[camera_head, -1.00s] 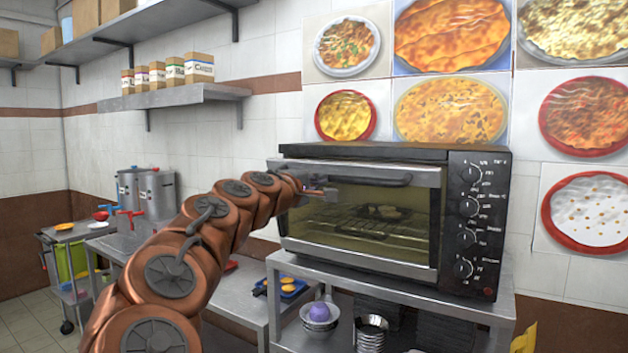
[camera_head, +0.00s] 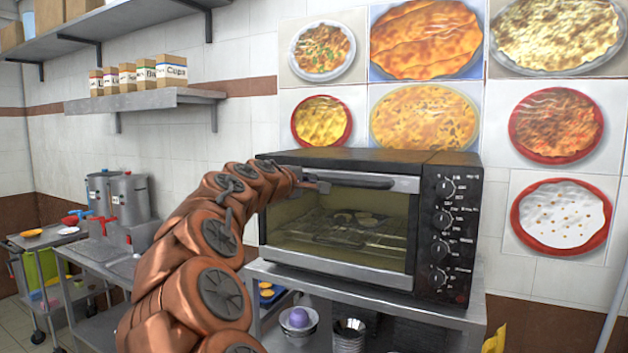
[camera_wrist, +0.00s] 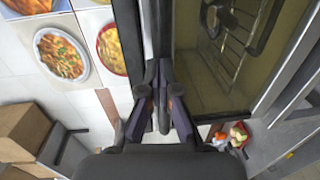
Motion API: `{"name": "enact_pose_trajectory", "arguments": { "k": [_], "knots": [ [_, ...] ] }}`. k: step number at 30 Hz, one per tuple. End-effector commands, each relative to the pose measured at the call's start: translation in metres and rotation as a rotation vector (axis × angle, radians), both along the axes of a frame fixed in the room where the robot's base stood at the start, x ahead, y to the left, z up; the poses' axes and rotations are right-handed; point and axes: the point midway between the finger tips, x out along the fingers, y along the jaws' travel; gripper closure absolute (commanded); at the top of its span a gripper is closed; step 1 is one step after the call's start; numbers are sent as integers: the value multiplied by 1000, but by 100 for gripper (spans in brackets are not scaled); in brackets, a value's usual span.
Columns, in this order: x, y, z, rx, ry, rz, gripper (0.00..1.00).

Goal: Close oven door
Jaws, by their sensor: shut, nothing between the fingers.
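The oven (camera_head: 365,158) stands on a metal stand, with a black top and knobs on its right. Its glass door (camera_head: 330,232) stands upright across the front and looks shut or nearly so; a small gap cannot be ruled out. A rack shows through the glass. The dark handle (camera_head: 352,180) runs along the door's top. My gripper (camera_head: 318,184) is at the handle's left end, partly hidden by my arm. In the wrist view, my gripper (camera_wrist: 163,122) has its fingers together and empty, beside the oven's front edge. I cannot tell whether they touch it.
The metal stand (camera_head: 440,312) holds bowls underneath. A wall shelf (camera_head: 145,100) with several boxes hangs at the left. Stockpots (camera_head: 130,198) and a side counter (camera_head: 120,268) are lower left. Pictures of food cover the wall above and right of the oven.

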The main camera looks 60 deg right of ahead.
Motion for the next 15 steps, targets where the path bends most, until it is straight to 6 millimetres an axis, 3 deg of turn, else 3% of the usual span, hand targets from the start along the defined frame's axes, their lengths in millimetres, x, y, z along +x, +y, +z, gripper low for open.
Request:
{"name": "enact_pose_trajectory", "arguments": {
  "k": [4, 15],
  "knots": [
    [12, 2, 5, -4, -2, 23, 100],
    [12, 1, 5, -5, -1, 24, 100]
  ]
}}
